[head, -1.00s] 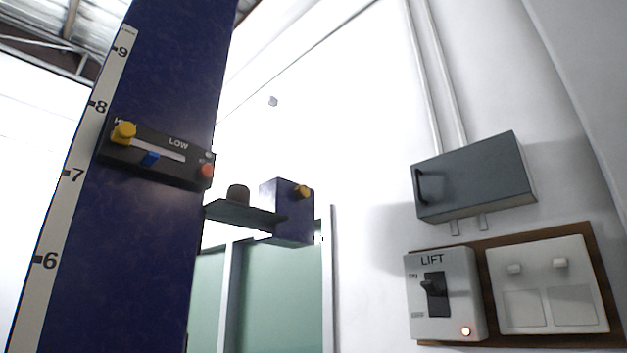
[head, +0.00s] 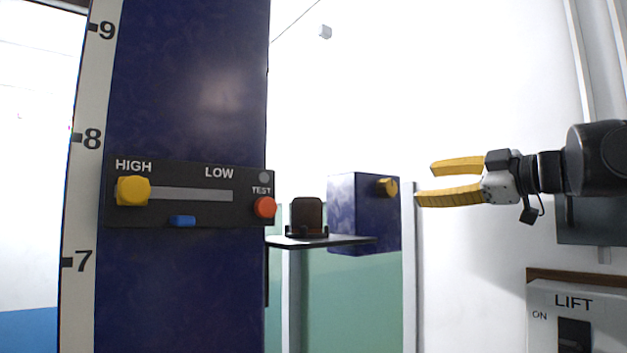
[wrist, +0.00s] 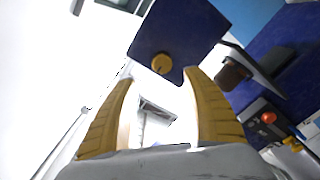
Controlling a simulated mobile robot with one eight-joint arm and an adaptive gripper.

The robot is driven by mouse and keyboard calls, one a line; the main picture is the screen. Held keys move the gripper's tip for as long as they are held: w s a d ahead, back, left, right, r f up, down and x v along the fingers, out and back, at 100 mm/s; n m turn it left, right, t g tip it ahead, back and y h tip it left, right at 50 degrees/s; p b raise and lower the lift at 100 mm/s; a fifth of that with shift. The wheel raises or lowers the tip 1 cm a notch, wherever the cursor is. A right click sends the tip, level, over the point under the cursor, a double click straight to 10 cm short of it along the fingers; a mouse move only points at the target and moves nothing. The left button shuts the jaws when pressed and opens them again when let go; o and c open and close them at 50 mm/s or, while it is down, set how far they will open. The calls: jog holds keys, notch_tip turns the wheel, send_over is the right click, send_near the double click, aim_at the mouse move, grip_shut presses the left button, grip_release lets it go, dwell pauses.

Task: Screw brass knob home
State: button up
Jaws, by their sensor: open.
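The brass knob (head: 387,187) sits on the face of a small dark blue box (head: 355,212) right of the blue column. In the wrist view the knob (wrist: 162,64) is ahead of the fingertips, on the blue box (wrist: 180,28). My gripper (head: 440,180) has yellow fingers, which are apart with nothing between them. In the head view it is to the right of the knob, pointing left, with a gap between. The wrist view shows both fingers (wrist: 160,92) open below the knob. I cannot tell how far the knob is screwed in.
The blue column (head: 190,90) bears a HIGH/LOW slider panel (head: 190,215) with a yellow knob (head: 133,190) and red TEST button (head: 264,207). A shelf (head: 320,242) holds a brown block (head: 307,216). A LIFT switch box (head: 572,320) is at lower right.

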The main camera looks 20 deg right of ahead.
aim_at(392, 188)
jog(key=p+x, duration=0.1)
jog(key=x, duration=0.9)
jog(key=shift+w+a+f+p, duration=0.1)
jog(key=shift+a+p, duration=0.1)
jog(key=shift+p, duration=0.15)
jog(key=c, duration=1.2)
